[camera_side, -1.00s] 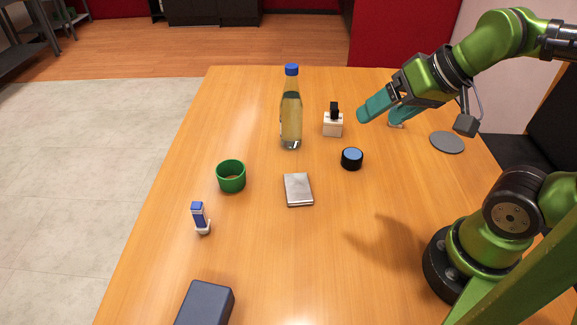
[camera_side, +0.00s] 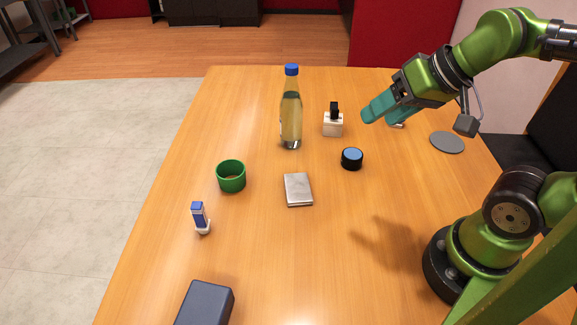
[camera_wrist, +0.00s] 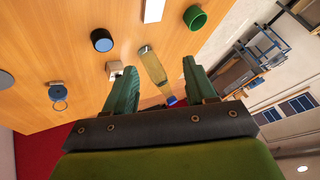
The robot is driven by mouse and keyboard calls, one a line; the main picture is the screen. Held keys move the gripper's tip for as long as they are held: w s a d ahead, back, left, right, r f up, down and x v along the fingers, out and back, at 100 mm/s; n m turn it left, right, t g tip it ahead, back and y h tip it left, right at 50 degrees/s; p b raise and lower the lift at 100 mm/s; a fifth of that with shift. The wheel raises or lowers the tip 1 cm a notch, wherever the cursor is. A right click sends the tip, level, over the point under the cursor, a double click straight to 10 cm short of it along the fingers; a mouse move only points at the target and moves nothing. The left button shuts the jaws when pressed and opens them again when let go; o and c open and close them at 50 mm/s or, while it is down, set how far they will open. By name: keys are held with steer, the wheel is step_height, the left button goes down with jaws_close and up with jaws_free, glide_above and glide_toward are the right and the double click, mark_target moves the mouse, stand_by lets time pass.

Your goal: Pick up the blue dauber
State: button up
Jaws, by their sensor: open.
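A small blue-and-white piece (camera_side: 200,217), which looks like the blue dauber, stands at the left of the table in the side view. A black round piece with a blue top (camera_side: 352,158) stands nearer the table's middle; it also shows in the wrist view (camera_wrist: 102,41). I cannot tell for sure which of them is the dauber. My gripper (camera_side: 374,113) is open and empty above the table's far right, well away from the blue-and-white piece. In the wrist view its two fingers (camera_wrist: 160,82) stand wide apart. The blue-and-white piece does not show there.
A yellowish bottle (camera_side: 291,112) stands tall left of my gripper. Near it are a white block with a black top (camera_side: 333,124), a metal case (camera_side: 298,189) and a green ring (camera_side: 231,176). A dark blue box (camera_side: 204,304) lies in front. The front middle is clear.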

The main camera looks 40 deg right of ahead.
steer(key=n+g+y, duration=0.3)
steer(key=n, duration=1)
glide_toward(196, 219)
steer(key=w+f, duration=0.1)
steer(key=f, duration=0.2)
steer(key=w+a+f, duration=0.1)
steer(key=f, duration=0.1)
steer(key=shift+w+f, duration=0.1)
steer(key=shift+w, duration=0.3)
steer(key=shift+x, duration=2.95)
steer(key=shift+s+a, duration=0.1)
steer(key=shift+a, duration=0.05)
steer(key=shift+c, duration=0.5)
